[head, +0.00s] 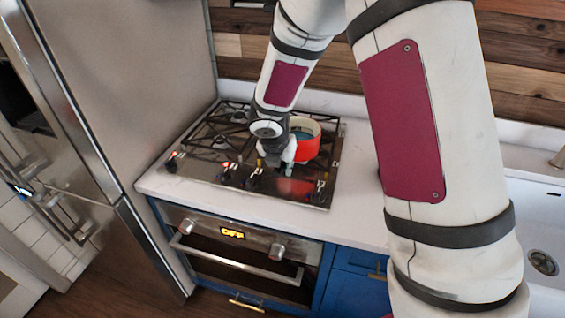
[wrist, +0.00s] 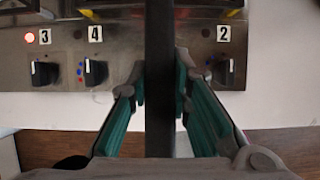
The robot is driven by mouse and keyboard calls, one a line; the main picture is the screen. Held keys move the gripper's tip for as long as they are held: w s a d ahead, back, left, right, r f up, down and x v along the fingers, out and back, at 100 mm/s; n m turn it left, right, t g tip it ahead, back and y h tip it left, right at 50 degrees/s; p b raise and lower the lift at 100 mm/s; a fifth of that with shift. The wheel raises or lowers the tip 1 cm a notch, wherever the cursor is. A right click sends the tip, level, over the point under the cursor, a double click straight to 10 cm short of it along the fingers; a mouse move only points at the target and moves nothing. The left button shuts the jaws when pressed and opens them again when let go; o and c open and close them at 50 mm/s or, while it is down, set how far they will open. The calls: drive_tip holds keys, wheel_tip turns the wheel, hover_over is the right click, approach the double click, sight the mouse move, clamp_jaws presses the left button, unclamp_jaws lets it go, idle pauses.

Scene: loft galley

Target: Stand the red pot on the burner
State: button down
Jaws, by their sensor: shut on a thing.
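The red pot (head: 305,142), with a teal inside, is at the right side of the stovetop in the head view, partly hidden by my gripper. I cannot tell whether its base touches the grate below. My gripper (head: 289,169) is at the front left of the pot, above the stove's front. In the wrist view its green-padded fingers (wrist: 160,90) are shut on a long dark bar (wrist: 160,50), which looks like the pot's handle. The stovetop (head: 205,140) has several burners under black grates; the burner under the pot is hidden.
Knobs line the stove's front; knob 3 (wrist: 44,73) has a lit red light beside it. Knob 4 (wrist: 95,71) and knob 2 (wrist: 222,70) flank the bar. A steel fridge (head: 150,80) stands at left, a white sink (head: 545,230) at right. The left grates look empty.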

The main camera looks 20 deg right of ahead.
drive_tip(key=shift+s+f+b, duration=0.1)
drive_tip(key=shift+f+b, duration=0.2)
drive_tip(key=shift+f, duration=0.45)
drive_tip(key=shift+d, duration=0.1)
idle(0.3)
drive_tip(key=c, duration=1.4)
unclamp_jaws()
